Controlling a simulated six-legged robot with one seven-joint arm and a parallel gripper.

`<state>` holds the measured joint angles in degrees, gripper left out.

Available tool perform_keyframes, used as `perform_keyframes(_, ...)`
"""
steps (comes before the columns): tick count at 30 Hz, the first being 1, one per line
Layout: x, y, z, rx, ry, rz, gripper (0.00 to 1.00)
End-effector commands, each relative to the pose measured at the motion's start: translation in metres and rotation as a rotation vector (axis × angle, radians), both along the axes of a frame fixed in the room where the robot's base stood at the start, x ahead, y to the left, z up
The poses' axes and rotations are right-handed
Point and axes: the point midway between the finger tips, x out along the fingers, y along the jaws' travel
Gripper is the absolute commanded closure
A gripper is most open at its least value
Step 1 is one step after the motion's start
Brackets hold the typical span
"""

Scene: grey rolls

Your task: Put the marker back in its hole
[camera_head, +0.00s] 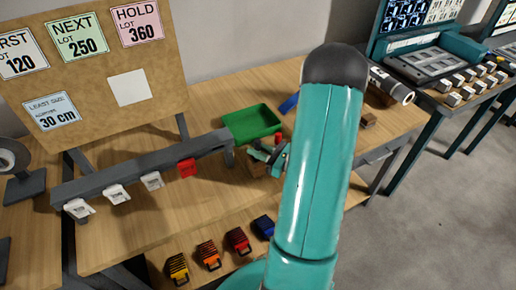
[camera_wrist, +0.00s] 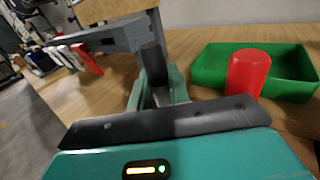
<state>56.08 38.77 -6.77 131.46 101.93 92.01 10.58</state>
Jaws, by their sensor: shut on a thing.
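My gripper (camera_head: 268,155) is at the end of the teal arm, over the worktable beside a small wooden block (camera_head: 256,170). In the wrist view its teal fingers (camera_wrist: 158,92) are shut on a dark, upright, rod-like thing (camera_wrist: 152,62), which looks like the marker. Its lower end is hidden by the fingers and the wrist housing. A red, round-topped cylinder (camera_wrist: 247,73) stands upright to the right of the fingers, apart from them. It also shows in the head view (camera_head: 278,137) just behind the gripper. I cannot see an empty hole.
A green tray (camera_head: 251,123) lies just behind the gripper. A grey rail (camera_head: 140,168) with white tags and a red tag (camera_head: 187,168) runs to the left. A blue object (camera_head: 288,104) and a flashlight-like cylinder (camera_head: 391,86) lie farther back. Colored clips sit on the lower shelf.

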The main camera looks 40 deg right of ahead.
Motion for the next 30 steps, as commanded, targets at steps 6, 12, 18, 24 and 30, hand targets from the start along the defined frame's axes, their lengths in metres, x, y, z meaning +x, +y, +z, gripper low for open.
perform_keyframes(6,0.0,0.0,-0.003,0.0,0.0,0.0,0.66)
perform_keyframes(12,0.0,0.0,-0.003,0.0,0.0,0.0,0.56)
perform_keyframes(18,-0.003,-0.001,-0.003,0.0,0.0,-0.001,0.56)
perform_keyframes(24,-0.028,-0.009,-0.003,0.0,0.002,-0.004,0.56)
perform_keyframes(30,-0.07,-0.023,-0.003,0.002,0.002,-0.005,0.56)
